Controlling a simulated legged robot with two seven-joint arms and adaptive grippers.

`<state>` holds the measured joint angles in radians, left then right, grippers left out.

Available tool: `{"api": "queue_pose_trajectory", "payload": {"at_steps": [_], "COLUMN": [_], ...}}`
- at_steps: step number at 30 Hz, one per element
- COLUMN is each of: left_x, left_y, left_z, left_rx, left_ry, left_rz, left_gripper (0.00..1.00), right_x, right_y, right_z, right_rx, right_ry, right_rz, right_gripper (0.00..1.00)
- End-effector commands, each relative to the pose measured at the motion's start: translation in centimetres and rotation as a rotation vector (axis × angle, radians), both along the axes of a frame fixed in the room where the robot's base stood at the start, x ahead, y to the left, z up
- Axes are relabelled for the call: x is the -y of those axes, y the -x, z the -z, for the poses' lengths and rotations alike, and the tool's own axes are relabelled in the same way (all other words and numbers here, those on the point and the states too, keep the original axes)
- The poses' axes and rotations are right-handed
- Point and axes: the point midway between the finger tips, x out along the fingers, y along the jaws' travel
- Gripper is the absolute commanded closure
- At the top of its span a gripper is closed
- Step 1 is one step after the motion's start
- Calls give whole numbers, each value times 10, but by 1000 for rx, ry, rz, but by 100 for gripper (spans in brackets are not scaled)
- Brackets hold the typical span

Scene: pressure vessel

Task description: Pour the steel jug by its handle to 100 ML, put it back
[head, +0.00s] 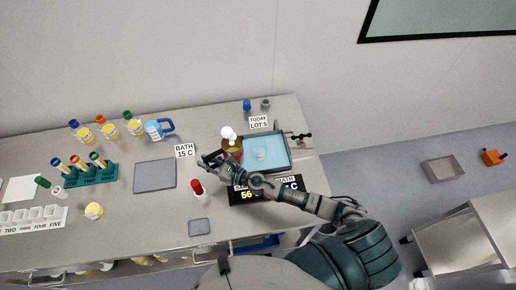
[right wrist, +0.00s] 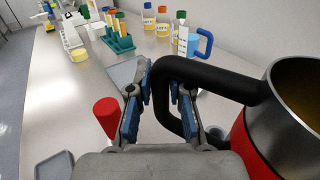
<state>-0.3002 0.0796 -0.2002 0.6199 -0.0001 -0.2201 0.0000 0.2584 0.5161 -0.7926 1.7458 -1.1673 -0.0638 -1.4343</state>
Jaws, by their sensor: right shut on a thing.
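The steel jug (right wrist: 272,122) has a red band and a black handle (right wrist: 205,70); amber liquid shows inside its open top. My right gripper (right wrist: 161,90) is shut on the handle, with a finger on each side of it. In the head view the jug (head: 233,153) is at the left edge of the blue bath tray (head: 290,160), partly hidden by my right gripper (head: 215,160). A small clear beaker (head: 260,154) stands in the bath; its level and marks are too small to read. My left gripper is out of view.
A grey flat pad (head: 155,176), a blue-handled cup (head: 158,129) and a teal tube rack (head: 92,175) are to the left. A white round-topped object (head: 228,133) is behind the jug.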

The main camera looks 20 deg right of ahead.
Motion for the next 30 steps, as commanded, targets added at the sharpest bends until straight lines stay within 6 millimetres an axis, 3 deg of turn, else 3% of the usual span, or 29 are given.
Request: {"api": "queue_pose_trajectory", "payload": {"at_steps": [7, 18, 30], "left_x": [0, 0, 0], "left_y": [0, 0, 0], "left_z": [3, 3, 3], "left_rx": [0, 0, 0], "left_ry": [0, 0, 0], "left_rz": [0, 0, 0], "left_gripper": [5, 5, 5], "right_x": [0, 1, 0], "right_y": [0, 0, 1], "right_z": [3, -26, -27], "right_rx": [0, -1, -3], "right_ry": [1, 0, -2], "right_rz": [1, 1, 2], "right_gripper": [100, 100, 100]}}
